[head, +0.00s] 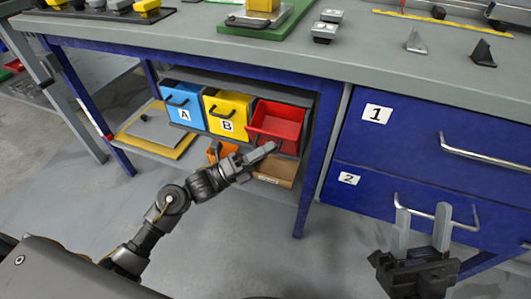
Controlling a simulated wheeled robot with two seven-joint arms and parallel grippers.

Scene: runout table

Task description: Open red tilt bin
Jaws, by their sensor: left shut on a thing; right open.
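The red tilt bin (277,121) sits under the table, to the right of the yellow bin. Its front is tipped outward and its inside shows from above. My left gripper (274,148) reaches up to the lower front of the red bin and is shut there; the bin's handle is mostly hidden at the jaws. My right gripper (422,222) is open and empty, its fingers pointing up in front of the lower blue drawer.
The blue bin marked A (184,105) and yellow bin marked B (228,113) stand beside the red bin. An orange item (214,151) and a cardboard box (275,170) lie below. A table leg (312,180) stands close right. Blue drawers 1 (415,135) and 2 (365,194) are further right.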

